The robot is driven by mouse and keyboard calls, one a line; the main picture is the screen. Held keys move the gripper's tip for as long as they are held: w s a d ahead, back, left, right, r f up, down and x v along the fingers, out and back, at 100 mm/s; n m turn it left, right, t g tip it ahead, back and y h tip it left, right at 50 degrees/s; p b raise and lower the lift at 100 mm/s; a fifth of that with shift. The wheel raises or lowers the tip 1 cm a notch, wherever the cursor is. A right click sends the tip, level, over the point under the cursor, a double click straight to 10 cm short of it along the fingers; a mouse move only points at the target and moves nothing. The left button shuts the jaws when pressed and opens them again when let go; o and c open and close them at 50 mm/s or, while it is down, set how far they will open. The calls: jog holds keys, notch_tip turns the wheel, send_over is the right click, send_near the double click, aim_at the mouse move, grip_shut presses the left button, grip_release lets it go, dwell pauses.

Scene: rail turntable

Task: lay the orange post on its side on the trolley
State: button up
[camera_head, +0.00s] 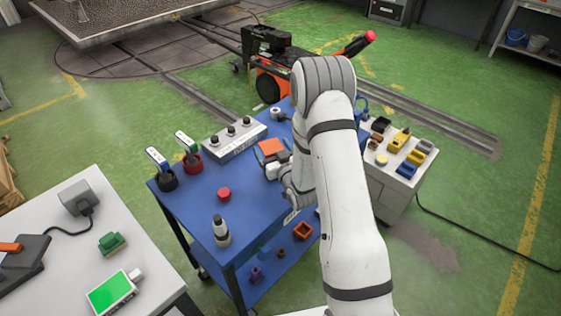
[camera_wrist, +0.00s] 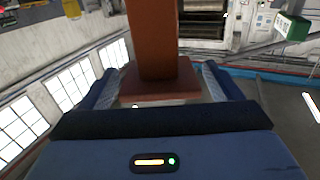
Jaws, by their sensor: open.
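The orange post shows in the wrist view (camera_wrist: 152,40) as a brown-orange shaft with a wider block at its near end. The shaft runs out of the top of that view. In the head view its orange face (camera_head: 270,147) shows over the blue trolley (camera_head: 198,200), beside my wrist. My gripper (camera_wrist: 158,74) is open, with one finger on each side of the wide end. I see no clear contact. In the head view my gripper (camera_head: 273,165) is partly hidden by my arm. I cannot tell whether the post rests on the trolley.
On the trolley stand a grey control box (camera_head: 233,136), a red button (camera_head: 224,194), a grey-black post (camera_head: 221,231) and two handled items (camera_head: 188,150). A white cabinet (camera_head: 385,180) with several coloured blocks stands at right. A white table (camera_head: 85,235) is at left. The trolley's front-left top has free room.

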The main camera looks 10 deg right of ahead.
jog(key=b+v, duration=0.3)
jog(key=v, duration=0.8)
jog(key=s+d+r+m+g+h, duration=0.1)
jog(key=s+d+r+g+h, duration=0.25)
jog(key=r+g, duration=0.45)
jog(key=s+a+r+m+g, duration=0.1)
jog(key=s+r+g, duration=0.2)
jog(key=s, duration=0.7)
jog(key=s+a+r+g, duration=0.1)
jog(key=s+r+g, duration=0.2)
jog(key=s, duration=0.8)
notch_tip(320, 180, up, 2)
jog(key=shift+r+m+h, duration=0.2)
jog(key=shift+m+h, duration=0.2)
jog(key=shift+h, duration=0.05)
jog(key=shift+o, duration=0.3)
jog(key=shift+s+a, duration=0.1)
jog(key=shift+a, duration=0.05)
